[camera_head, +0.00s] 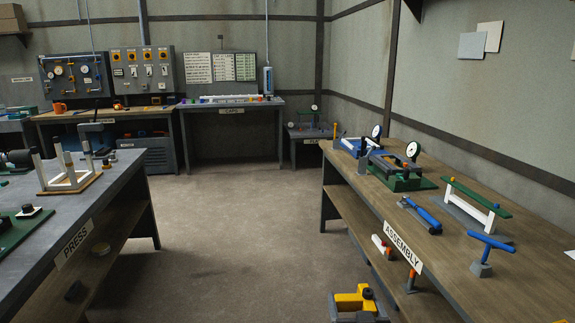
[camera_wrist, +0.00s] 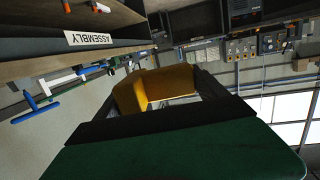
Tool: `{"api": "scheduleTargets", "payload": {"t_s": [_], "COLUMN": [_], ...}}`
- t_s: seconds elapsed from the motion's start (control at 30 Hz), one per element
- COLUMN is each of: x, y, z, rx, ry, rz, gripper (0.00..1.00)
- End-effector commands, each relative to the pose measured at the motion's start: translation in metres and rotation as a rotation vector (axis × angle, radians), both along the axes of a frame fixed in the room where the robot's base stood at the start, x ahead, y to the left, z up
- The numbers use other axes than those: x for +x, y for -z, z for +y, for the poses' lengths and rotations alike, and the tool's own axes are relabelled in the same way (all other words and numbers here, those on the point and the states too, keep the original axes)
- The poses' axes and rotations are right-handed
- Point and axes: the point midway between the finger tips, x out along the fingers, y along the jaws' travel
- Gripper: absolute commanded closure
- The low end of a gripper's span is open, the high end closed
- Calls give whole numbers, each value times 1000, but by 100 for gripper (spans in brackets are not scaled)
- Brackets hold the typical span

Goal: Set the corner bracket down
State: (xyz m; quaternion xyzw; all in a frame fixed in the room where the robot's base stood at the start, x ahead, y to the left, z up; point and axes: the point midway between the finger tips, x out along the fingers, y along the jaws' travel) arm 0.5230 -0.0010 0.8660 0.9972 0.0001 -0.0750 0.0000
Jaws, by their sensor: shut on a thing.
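A yellow piece, which looks like the corner bracket (camera_wrist: 178,79), sits between the grey fingers of my gripper (camera_wrist: 163,88) in the wrist view. My gripper is shut on it. In the head view the yellow bracket (camera_head: 349,301) shows at the bottom edge, right of centre, with grey gripper parts beside it. It is in front of the assembly bench (camera_head: 460,267), near its left front edge, and seems clear of any surface. Its lower part is cut off by the frame, and the fingers hide some of it in the wrist view.
The assembly bench top holds a blue clamp-like tool (camera_head: 420,214), a green-topped white frame (camera_head: 476,205), a blue T-handle (camera_head: 490,243) and a fixture on a green base (camera_head: 412,184). A lower shelf holds small parts. The press bench (camera_head: 113,197) stands left. Open floor (camera_head: 220,235) lies between.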

Motion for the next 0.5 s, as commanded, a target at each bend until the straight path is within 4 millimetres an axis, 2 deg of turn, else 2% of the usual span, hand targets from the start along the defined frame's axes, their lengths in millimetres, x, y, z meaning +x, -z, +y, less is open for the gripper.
{"api": "scheduleTargets", "payload": {"t_s": [0.03,0.2,0.33,0.43,0.5], "x": [0,0,0,0,-1], "y": [-41,-99,-127,-135,-131], "z": [0,0,0,0,0], "rx": [0,0,0,0,0], "ry": [0,0,0,0,0], "rz": [-1,-2,-1,-1,1], "gripper": [71,71,71,71,71]}}
